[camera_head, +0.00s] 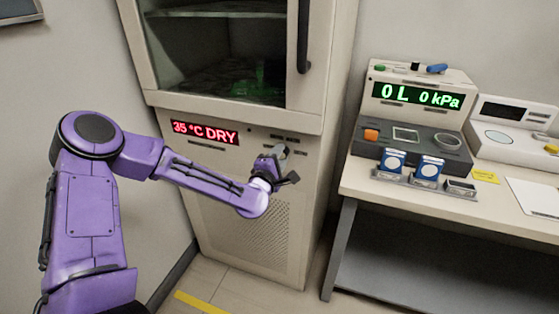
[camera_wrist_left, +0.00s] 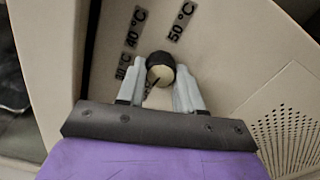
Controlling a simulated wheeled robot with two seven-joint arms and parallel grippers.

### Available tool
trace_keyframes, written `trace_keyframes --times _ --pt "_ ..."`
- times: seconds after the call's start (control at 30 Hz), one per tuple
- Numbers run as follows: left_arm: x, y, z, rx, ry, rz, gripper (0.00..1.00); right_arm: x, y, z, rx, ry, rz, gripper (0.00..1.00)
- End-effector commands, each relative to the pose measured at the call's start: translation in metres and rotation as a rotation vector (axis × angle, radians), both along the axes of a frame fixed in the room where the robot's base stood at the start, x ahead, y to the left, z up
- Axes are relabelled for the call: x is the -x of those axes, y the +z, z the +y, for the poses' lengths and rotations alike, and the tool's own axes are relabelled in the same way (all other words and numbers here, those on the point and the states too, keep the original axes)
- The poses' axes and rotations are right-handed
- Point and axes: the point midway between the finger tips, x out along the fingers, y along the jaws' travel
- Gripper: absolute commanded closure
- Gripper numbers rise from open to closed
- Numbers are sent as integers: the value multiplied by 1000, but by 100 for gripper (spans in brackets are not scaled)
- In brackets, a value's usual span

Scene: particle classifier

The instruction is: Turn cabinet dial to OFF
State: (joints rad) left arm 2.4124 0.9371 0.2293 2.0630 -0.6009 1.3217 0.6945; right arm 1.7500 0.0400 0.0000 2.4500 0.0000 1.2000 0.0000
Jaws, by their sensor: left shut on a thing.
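The cabinet (camera_head: 230,185) stands in the middle of the head view, with a red display (camera_head: 205,132) reading "35 °C DRY". My left gripper (camera_head: 284,152) is at the cabinet's front panel, right of the display. In the left wrist view the dial (camera_wrist_left: 160,68) is a round knob with a black rim and a pale face with a dark mark. The two fingers of my left gripper (camera_wrist_left: 160,92) are shut on it from both sides. Labels "30 °C", "40 °C" and "50 °C" show around the dial; no OFF label is readable. My right gripper is not in view.
The cabinet's glass door (camera_head: 220,55) with a black handle (camera_head: 304,36) is above the panel. A bench (camera_head: 350,188) at right carries a device with a green display (camera_head: 416,95) reading "0L 0 kPa" and blue-and-white containers (camera_head: 427,168). A vented grille (camera_wrist_left: 285,130) lies beside the dial.

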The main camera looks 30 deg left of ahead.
Motion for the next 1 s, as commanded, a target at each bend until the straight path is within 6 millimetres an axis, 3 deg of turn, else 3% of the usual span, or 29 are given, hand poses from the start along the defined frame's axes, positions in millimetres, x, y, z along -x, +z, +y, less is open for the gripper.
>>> trace_keyframes --times 0.4,1.0 --pt "1 -3 0 201 1 -45 95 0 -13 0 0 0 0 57" --pt "1 -2 0 236 1 -53 95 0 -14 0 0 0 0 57"
